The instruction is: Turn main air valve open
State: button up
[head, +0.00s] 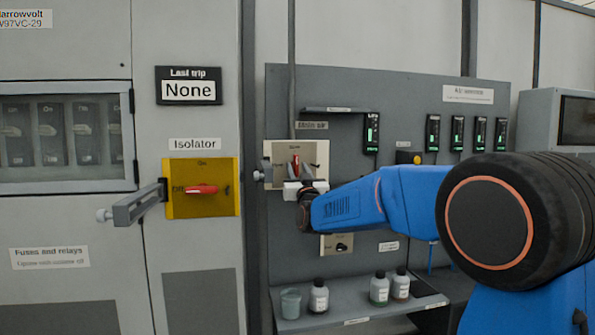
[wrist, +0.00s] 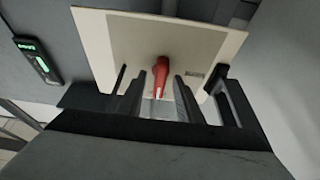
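The main air valve is a cream plate (head: 318,151) with a red handle (head: 295,165), under a "Main air" label on the grey panel. The handle looks about upright in the head view; the plate's position markings are too small to read. In the wrist view the red handle (wrist: 162,72) stands out from the plate (wrist: 105,45). My gripper (head: 303,187) is just in front of the lower part of the plate. In the wrist view its fingers (wrist: 160,88) are apart, one on each side of the handle, with gaps visible. The handle's lower end is hidden in the head view.
A yellow isolator plate (head: 210,172) with a red handle is on the cabinet at left, beside a protruding grey door arm (head: 135,207). A smaller switch plate (head: 336,245) is below my gripper. A shelf (head: 350,312) holds a cup (head: 290,304) and several bottles.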

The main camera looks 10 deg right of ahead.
jog(key=v, duration=1.7)
jog(key=shift+s+f, duration=0.15)
jog(key=s+d+f+g, duration=0.2)
jog(key=s+f+g, duration=0.4)
jog(key=s+f, duration=0.3)
jog(key=s+d+f+g, duration=0.3)
jog(key=s+f, duration=0.7)
jog(key=s, duration=0.7)
jog(key=s+d+f+g, duration=0.2)
jog(key=s+f+g, duration=0.6)
jog(key=s, duration=0.5)
notch_tip(320, 180, down, 2)
jog(key=shift+s+d+f+g, duration=0.1)
jog(key=shift+s+d+g, duration=0.2)
jog(key=shift+s+d, duration=0.1)
